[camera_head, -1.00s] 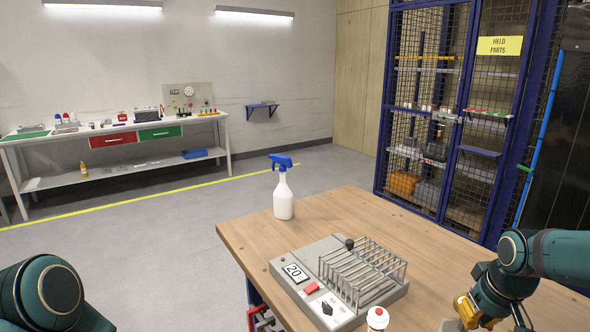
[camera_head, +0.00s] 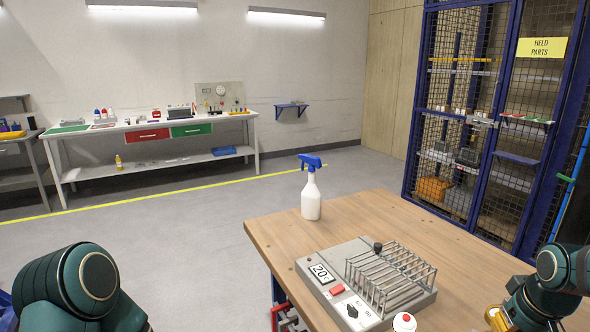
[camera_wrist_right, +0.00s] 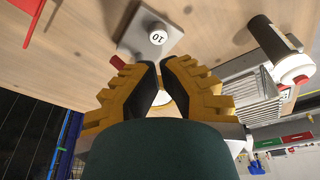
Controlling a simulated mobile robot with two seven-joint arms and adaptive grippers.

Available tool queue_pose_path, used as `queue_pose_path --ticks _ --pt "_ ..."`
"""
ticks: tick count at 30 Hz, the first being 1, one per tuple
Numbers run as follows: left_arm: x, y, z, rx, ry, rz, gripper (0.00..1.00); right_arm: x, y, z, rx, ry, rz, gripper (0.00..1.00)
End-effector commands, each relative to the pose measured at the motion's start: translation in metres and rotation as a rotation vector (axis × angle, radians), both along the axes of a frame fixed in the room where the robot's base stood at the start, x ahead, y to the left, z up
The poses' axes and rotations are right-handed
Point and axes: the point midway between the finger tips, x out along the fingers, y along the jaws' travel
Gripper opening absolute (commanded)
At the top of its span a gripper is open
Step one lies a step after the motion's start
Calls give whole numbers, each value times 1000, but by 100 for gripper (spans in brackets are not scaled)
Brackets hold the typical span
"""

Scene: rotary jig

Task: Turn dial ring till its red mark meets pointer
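My right gripper (camera_wrist_right: 160,66) points at the wooden table in the wrist view. Just past the tips is a grey plate (camera_wrist_right: 133,45) bearing a white round piece marked 10 (camera_wrist_right: 157,37). I cannot tell whether this belongs to the dial. No dial ring with a red mark or pointer can be made out clearly. In the head view the right gripper (camera_head: 497,318) is partly cut off at the bottom right. Only my left arm shows; its gripper is out of frame.
A grey device with a wire rack (camera_head: 390,278) sits on the wooden table (camera_head: 290,238), with a spray bottle (camera_head: 311,198) behind it. A back bench (camera_head: 150,127) and mesh cage (camera_head: 440,130) stand beyond. The table's far right is clear.

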Motion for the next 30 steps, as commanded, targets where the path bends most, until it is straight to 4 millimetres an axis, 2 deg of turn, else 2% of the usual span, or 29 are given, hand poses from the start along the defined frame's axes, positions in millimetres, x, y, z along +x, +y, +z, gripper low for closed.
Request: queue_pose_path --ticks 30 --pt "-2 0 11 -1 6 -1 41 -1 -26 0 -1 -1 -1 0"
